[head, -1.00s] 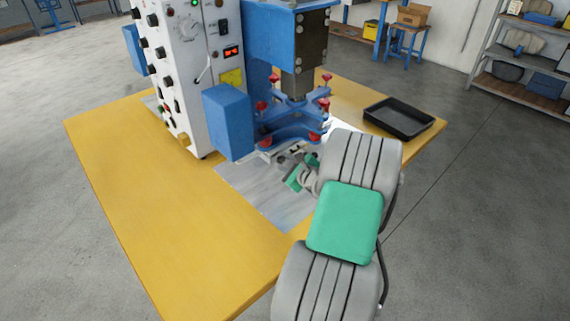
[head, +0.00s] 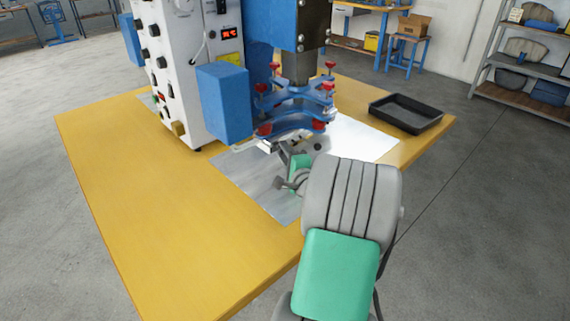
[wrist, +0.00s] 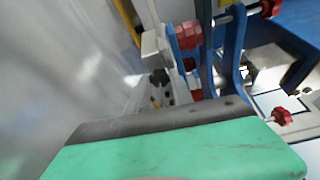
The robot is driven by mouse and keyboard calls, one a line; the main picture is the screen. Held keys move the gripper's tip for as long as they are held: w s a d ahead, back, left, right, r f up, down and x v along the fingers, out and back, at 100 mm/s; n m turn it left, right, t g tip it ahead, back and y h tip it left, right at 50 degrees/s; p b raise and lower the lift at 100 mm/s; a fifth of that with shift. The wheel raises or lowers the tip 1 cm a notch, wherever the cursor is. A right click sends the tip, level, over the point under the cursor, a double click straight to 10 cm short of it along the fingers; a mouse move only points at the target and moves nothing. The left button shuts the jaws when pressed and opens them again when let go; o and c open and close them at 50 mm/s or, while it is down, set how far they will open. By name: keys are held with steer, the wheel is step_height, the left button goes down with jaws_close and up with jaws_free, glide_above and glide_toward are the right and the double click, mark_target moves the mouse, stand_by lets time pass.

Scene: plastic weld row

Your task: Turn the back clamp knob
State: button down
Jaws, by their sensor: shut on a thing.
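The blue clamp fixture (head: 290,124) with several red clamp knobs stands under the press head of the white and blue machine. Two red knobs sit low on its near side, on the left (head: 264,129) and on the right (head: 318,126); others stand higher behind. My gripper (head: 280,152) reaches in low under the near side, partly hidden by my arm and the fixture. In the wrist view, a red knob (wrist: 187,36) is right beside a pale grey finger. The gripper is shut on a red knob, but the exact grip is hard to see. Another red knob (wrist: 282,116) is at right.
A blue box (head: 224,103) on the machine is close left of the fixture. A grey metal sheet (head: 255,186) lies on the yellow table (head: 150,200) beneath. A black tray (head: 405,113) sits at the right corner. The table's left side is clear.

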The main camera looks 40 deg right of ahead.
steer(key=shift+f+n+t+b, duration=0.3)
steer(key=shift+n+b, duration=0.3)
steer(key=shift+b, duration=0.25)
steer(key=shift+r, duration=0.2)
steer(key=c, duration=1.1)
jaws_free()
steer(key=v, duration=0.7)
steer(key=shift+s+a+f, duration=0.1)
steer(key=shift+s+a, duration=0.15)
steer(key=shift+s, duration=0.1)
